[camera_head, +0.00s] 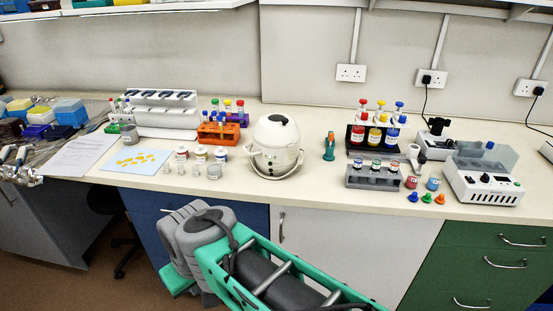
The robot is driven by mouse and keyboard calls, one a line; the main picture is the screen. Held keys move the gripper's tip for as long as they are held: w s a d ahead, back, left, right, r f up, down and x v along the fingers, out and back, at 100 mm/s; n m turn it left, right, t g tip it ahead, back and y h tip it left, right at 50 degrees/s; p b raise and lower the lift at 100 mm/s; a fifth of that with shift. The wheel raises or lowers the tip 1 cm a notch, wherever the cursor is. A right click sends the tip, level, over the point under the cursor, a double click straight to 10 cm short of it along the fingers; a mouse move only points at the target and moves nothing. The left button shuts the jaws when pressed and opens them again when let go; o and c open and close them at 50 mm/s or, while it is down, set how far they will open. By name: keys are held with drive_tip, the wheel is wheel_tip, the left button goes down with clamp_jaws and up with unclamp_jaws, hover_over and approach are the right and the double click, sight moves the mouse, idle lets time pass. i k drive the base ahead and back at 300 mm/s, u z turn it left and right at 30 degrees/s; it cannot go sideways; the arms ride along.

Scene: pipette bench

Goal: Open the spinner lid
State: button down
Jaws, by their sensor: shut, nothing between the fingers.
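A white rounded bench device, which looks like the spinner (276,163), stands near the front edge of the bench, at the middle of the picture. Its domed lid (262,131) has a black knob (278,119) on top and appears closed. The dark seam between lid and body is hard to make out. My gripper's fingers do not show. Only grey and green parts of my arm show, low in front of the bench and below the device.
A blue sheet (148,171) and an orange tube rack (218,133) are left of the device. A teal holder (329,147), a dark bottle rack (351,143) and a white box-shaped instrument (485,187) are to the right. The bench just right of the device is clear.

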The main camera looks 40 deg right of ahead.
sight(283, 131)
drive_tip(key=z, duration=1.05)
drive_tip(key=k, duration=0.4)
drive_tip(key=u, duration=0.45)
drive_tip(key=i, duration=1.1)
